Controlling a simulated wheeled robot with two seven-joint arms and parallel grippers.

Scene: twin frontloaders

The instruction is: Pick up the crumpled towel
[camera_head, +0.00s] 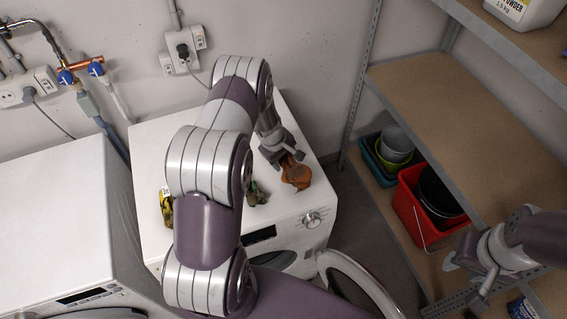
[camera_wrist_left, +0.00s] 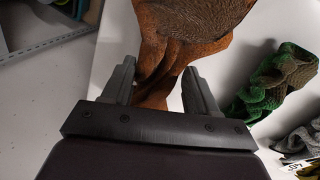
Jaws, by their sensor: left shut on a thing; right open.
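An orange-brown crumpled towel (camera_head: 296,174) is at the top of the right-hand white washing machine, near its right side. My left gripper (camera_head: 287,160) is shut on a fold of it. In the left wrist view, the towel (camera_wrist_left: 185,40) hangs between the two fingers (camera_wrist_left: 160,88) and spreads out beyond them. I cannot tell whether it still touches the machine top. My right gripper (camera_head: 468,272) is open and empty at the lower right, in front of the shelf.
A green crumpled cloth (camera_head: 256,194) and a yellow-black item (camera_head: 166,206) lie on the right-hand washing machine (camera_head: 150,150). Its round door (camera_head: 355,285) stands open. A second washer (camera_head: 60,215) is at left. A shelf (camera_head: 455,105) holds a red bucket (camera_head: 410,205) and tubs.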

